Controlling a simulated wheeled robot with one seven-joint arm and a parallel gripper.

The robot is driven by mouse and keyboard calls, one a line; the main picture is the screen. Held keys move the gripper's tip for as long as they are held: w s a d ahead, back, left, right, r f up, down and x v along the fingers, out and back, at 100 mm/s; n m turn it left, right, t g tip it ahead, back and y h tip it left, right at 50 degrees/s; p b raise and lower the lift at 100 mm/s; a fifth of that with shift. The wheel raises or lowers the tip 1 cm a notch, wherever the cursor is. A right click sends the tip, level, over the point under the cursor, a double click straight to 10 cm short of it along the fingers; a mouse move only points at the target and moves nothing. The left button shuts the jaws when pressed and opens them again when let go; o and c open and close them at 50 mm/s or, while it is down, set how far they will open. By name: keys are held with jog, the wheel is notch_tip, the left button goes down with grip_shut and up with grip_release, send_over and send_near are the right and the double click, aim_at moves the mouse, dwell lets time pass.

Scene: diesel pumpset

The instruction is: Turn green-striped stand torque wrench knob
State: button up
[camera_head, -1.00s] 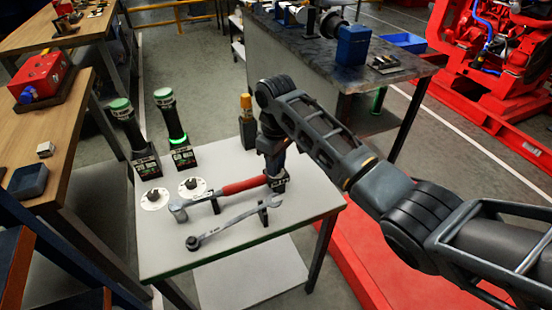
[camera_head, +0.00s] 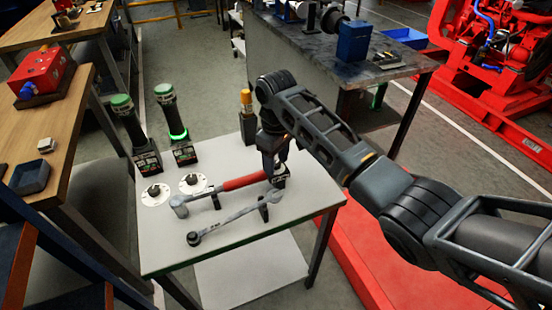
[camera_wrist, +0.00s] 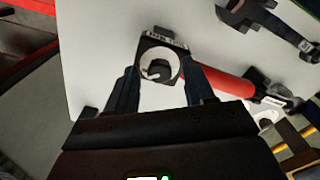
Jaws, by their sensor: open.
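The torque wrench (camera_head: 243,183) with a red handle lies across supports on the white table; its handle also shows in the wrist view (camera_wrist: 222,83). At its handle end, a dark square holder (camera_wrist: 149,41) with a white ring surrounds a small dark knob (camera_wrist: 158,71). My gripper (camera_wrist: 161,90) is open and points down, with one finger on each side of this holder and knob. Finger contact cannot be told. In the head view my gripper (camera_head: 273,165) hides most of this end. A green band glows on one upright black tool (camera_head: 174,120); no green stripe is clear at the knob.
A grey wrench (camera_head: 235,217) lies in front of the torque wrench. Two white discs with black knobs (camera_head: 155,195) (camera_head: 193,183) sit at the left. Another green-topped black tool (camera_head: 131,125) and a yellow-topped tool (camera_head: 246,107) stand behind.

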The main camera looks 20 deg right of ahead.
aim_at(276, 163)
notch_tip(276, 163, up, 8)
jog(key=shift+f+b, duration=0.1)
jog(key=shift+b, duration=0.3)
dwell(0.5)
